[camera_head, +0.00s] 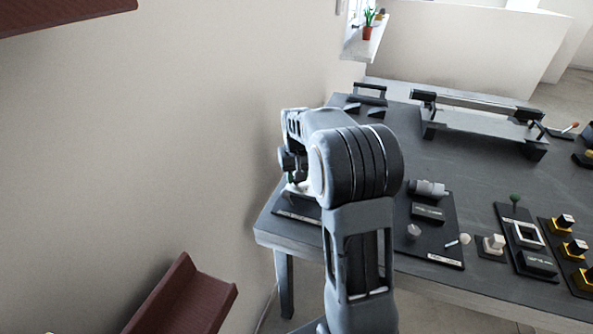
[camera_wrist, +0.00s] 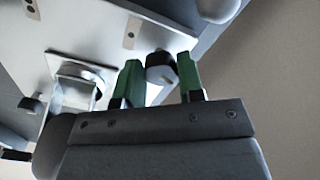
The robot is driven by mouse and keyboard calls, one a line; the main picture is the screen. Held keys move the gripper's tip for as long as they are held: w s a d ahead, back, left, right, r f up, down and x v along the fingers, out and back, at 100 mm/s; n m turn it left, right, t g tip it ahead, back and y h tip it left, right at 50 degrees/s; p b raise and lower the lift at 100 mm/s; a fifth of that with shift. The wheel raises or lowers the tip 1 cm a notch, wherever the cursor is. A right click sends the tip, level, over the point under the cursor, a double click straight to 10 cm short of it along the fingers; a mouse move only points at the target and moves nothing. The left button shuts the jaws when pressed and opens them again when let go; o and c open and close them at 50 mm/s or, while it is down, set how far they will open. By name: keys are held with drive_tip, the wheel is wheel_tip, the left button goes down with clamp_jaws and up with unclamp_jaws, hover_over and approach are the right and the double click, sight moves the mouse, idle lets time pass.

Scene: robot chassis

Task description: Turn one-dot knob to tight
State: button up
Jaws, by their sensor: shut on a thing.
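My gripper (camera_wrist: 159,63) has two green fingers, one on each side of a dark, faceted knob (camera_wrist: 160,76), and is shut on it. The knob sits at the edge of a pale plate (camera_wrist: 100,25). A small dark mark shows on the plate beside it, but I cannot make out whether it is one dot or read the knob's turn. Another dark knob (camera_wrist: 32,104) shows at the left in the wrist view. In the head view my arm covers most of the gripper and the knob, at the table's left end.
The dark table (camera_head: 400,165) carries a black board (camera_head: 440,240) with a grey cylinder (camera_head: 430,188), right of my arm. Several small switch panels stand farther right. A long framed rack (camera_head: 480,122) stands at the back. A beige wall (camera_head: 200,130) is close on the left.

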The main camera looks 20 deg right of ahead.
drive_tip(key=m+p, duration=0.2)
drive_tip(key=m, duration=0.2)
drive_tip(key=shift+r, duration=0.15)
drive_tip(key=shift+m+p, duration=0.55)
drive_tip(key=shift+m, duration=1.55)
drive_tip(key=shift+w, duration=0.1)
drive_tip(key=o, duration=0.9)
drive_tip(key=shift+a, duration=0.1)
wheel_tip(320, 180, up, 14)
drive_tip(key=shift+f+p, duration=0.2)
drive_tip(key=shift+p, duration=0.7)
